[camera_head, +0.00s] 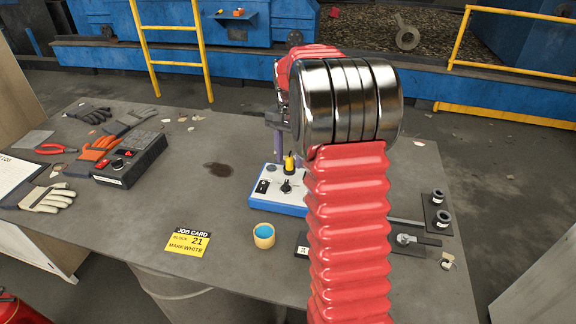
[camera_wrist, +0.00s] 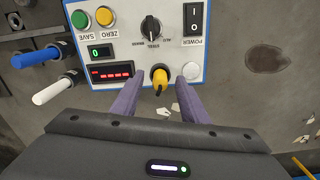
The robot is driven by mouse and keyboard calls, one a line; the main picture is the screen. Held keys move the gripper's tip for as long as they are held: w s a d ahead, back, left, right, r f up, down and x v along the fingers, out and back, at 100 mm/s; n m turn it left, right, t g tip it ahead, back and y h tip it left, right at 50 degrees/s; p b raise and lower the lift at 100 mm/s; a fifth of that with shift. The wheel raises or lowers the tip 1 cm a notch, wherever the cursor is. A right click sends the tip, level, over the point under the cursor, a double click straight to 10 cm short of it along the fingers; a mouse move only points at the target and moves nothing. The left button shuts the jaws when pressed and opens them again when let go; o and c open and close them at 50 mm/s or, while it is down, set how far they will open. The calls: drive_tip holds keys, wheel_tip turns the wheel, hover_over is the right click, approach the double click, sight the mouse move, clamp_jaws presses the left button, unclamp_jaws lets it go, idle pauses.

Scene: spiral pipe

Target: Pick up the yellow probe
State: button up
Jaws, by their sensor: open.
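The yellow probe (camera_wrist: 159,77) stands at the edge of the white-faced control box (camera_wrist: 110,48), with a dark cable end below it in the wrist view. My gripper (camera_wrist: 158,85) is open, its two purple fingers on either side of the probe with a gap showing on each side. Whether the fingers are at the probe's height is hard to tell. In the head view the yellow probe (camera_head: 289,163) shows at the back of the blue-sided control box (camera_head: 273,206), partly behind my gripper (camera_head: 291,158) and arm.
A blue probe (camera_wrist: 37,58) and a white probe (camera_wrist: 54,90) sit in dark holders beside the box. On the bench are a black device (camera_head: 130,160), gloves (camera_head: 48,198), a yellow job card (camera_head: 187,242) and a small cup (camera_head: 264,236). Bench left of the box is mostly clear.

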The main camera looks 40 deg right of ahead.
drive_tip(key=shift+f, duration=0.7)
drive_tip(key=shift+c, duration=0.5)
clamp_jaws()
